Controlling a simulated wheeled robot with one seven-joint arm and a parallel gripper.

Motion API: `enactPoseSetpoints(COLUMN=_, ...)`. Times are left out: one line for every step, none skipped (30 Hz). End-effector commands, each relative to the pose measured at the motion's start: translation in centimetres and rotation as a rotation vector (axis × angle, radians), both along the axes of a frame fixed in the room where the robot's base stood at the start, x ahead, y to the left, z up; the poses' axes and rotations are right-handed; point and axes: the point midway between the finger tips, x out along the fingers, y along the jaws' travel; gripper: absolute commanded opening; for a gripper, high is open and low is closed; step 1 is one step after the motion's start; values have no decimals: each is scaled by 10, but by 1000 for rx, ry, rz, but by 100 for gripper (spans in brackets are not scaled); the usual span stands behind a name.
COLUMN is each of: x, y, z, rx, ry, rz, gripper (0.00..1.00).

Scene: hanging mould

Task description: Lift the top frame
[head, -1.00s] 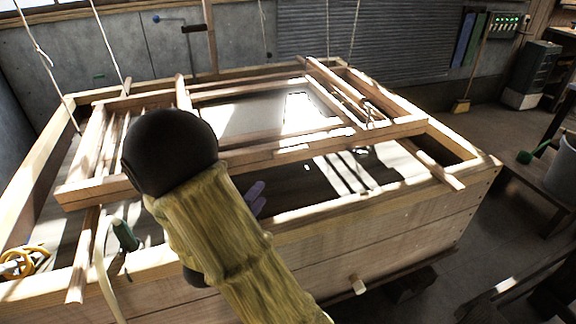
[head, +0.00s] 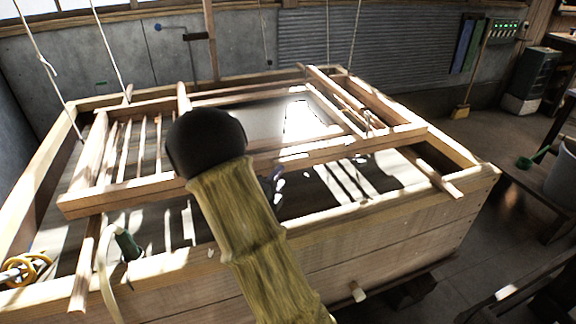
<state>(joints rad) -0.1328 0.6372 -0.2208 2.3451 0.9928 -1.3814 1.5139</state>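The top frame (head: 345,146) is a pale wooden rectangle with a long near rail. It lies across the big wooden vat, over a light sheet-like surface (head: 262,120). Slatted wooden strips (head: 125,150) fill its left end. My arm, in a straw-coloured sleeve with a black round joint, crosses in front of the near rail and hides part of it.
The wooden vat (head: 390,245) has a thick near wall with a peg (head: 357,292). Cords (head: 105,55) hang from above at left and back. A green-handled tool (head: 128,245) and a yellow coil (head: 30,268) lie at front left. A grey bucket (head: 563,172) stands at right.

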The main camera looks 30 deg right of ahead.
Motion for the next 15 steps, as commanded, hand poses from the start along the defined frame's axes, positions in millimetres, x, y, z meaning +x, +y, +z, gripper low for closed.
enactPoseSetpoints(x=4, y=-9, z=1, rx=0, ry=0, rz=-4, gripper=38)
enactPoseSetpoints(x=7, y=-14, z=1, rx=-1, ry=-1, rz=-3, gripper=38)
enactPoseSetpoints(x=11, y=-20, z=1, rx=-1, ry=-1, rz=-4, gripper=38)
enactPoseSetpoints(x=14, y=-24, z=1, rx=-1, ry=-1, rz=-3, gripper=38)
enactPoseSetpoints(x=16, y=-29, z=1, rx=0, ry=1, rz=-4, gripper=38)
enactPoseSetpoints(x=20, y=-34, z=2, rx=-1, ry=0, rz=-3, gripper=38)
enactPoseSetpoints(x=23, y=-37, z=2, rx=-1, ry=-1, rz=-1, gripper=38)
enactPoseSetpoints(x=25, y=-41, z=1, rx=-1, ry=-1, rz=-1, gripper=38)
enactPoseSetpoints(x=27, y=-45, z=1, rx=0, ry=0, rz=-2, gripper=38)
enactPoseSetpoints(x=29, y=-48, z=1, rx=0, ry=0, rz=-2, gripper=38)
enactPoseSetpoints(x=30, y=-50, z=1, rx=-1, ry=1, rz=-1, gripper=38)
enactPoseSetpoints(x=32, y=-53, z=1, rx=-1, ry=0, rz=-1, gripper=38)
enactPoseSetpoints(x=32, y=-54, z=1, rx=-1, ry=1, rz=-1, gripper=38)
enactPoseSetpoints(x=33, y=-56, z=1, rx=0, ry=1, rz=-2, gripper=38)
enactPoseSetpoints(x=33, y=-57, z=1, rx=0, ry=1, rz=-2, gripper=38)
